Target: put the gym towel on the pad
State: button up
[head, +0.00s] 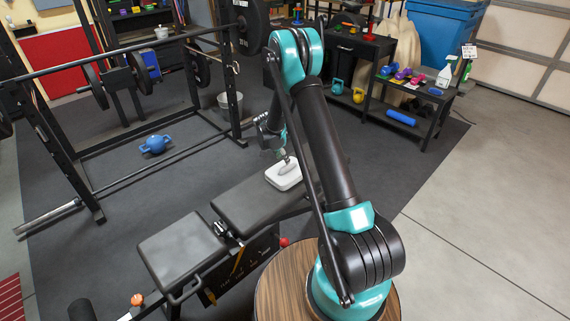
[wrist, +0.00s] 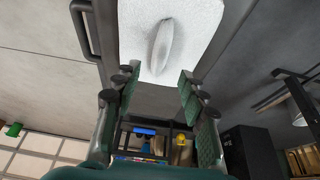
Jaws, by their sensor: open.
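A white, square, cloth-like piece (head: 284,175) lies on the long black bench pad (head: 243,209); it looks like the gym towel. A pale raised oblong lies on its middle. I cannot tell if this is a fold of the towel or a separate thing. The white piece also shows in the wrist view (wrist: 192,22), at the top. My gripper (wrist: 158,77) is open and empty, its fingers apart on the near side of the oblong. In the head view my gripper (head: 284,157) is just above the white piece, partly hidden by my arm.
A shorter black seat pad (head: 180,247) is bare, front left of the long pad. A squat rack (head: 233,90) with a barbell stands behind to the left. A blue kettlebell (head: 155,145) lies on the mat. A shelf (head: 425,105) with weights is back right. The floor at right is clear.

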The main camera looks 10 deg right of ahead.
jog(key=s+d+r+n+y, duration=0.1)
jog(key=s+d+r+n, duration=0.15)
jog(key=s+r, duration=0.65)
jog(key=s+d+r+n+y, duration=0.1)
jog(key=s+d+r+n, duration=0.15)
jog(key=s+r, duration=0.7)
jog(key=s+d+n+t+y, duration=0.1)
jog(key=s+n, duration=0.4)
jog(key=s, duration=1.7)
jog(key=shift+d+r+n+y, duration=0.25)
jog(key=shift+d+n+y, duration=0.15)
jog(key=shift+d, duration=0.15)
jog(key=shift+w, duration=0.1)
jog(key=shift+c, duration=0.3)
